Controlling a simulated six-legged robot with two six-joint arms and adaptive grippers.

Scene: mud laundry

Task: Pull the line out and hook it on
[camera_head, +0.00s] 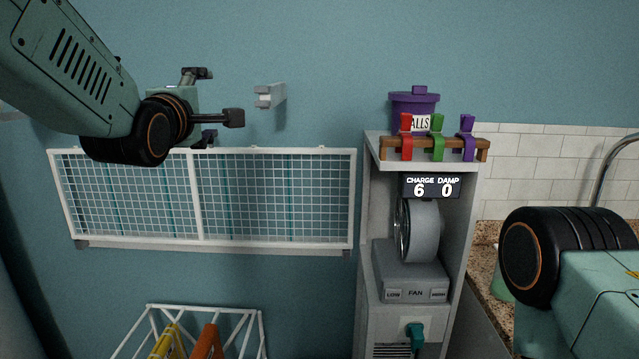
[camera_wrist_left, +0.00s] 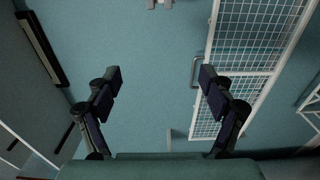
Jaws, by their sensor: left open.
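No line can be made out for certain. A pale grey bracket (camera_head: 268,95) juts from the blue wall above the mesh rack; a pale fitting also shows at the top of the left wrist view (camera_wrist_left: 160,4). My left gripper (camera_head: 218,96) is open and empty, in front of the wall and left of the bracket in the head view. In the left wrist view its two dark fingers (camera_wrist_left: 160,78) are wide apart with only wall between them. A small grey loop (camera_wrist_left: 195,72) shows beside the right finger. My right gripper is out of view; only that arm shows.
A white mesh rack (camera_head: 197,152) is on the wall below my left gripper. A shelf unit (camera_head: 368,210) holds a purple tub (camera_head: 414,98), coloured clips on a wooden bar (camera_head: 482,148) and a fan (camera_head: 420,230). A white basket (camera_head: 255,313) stands low in front.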

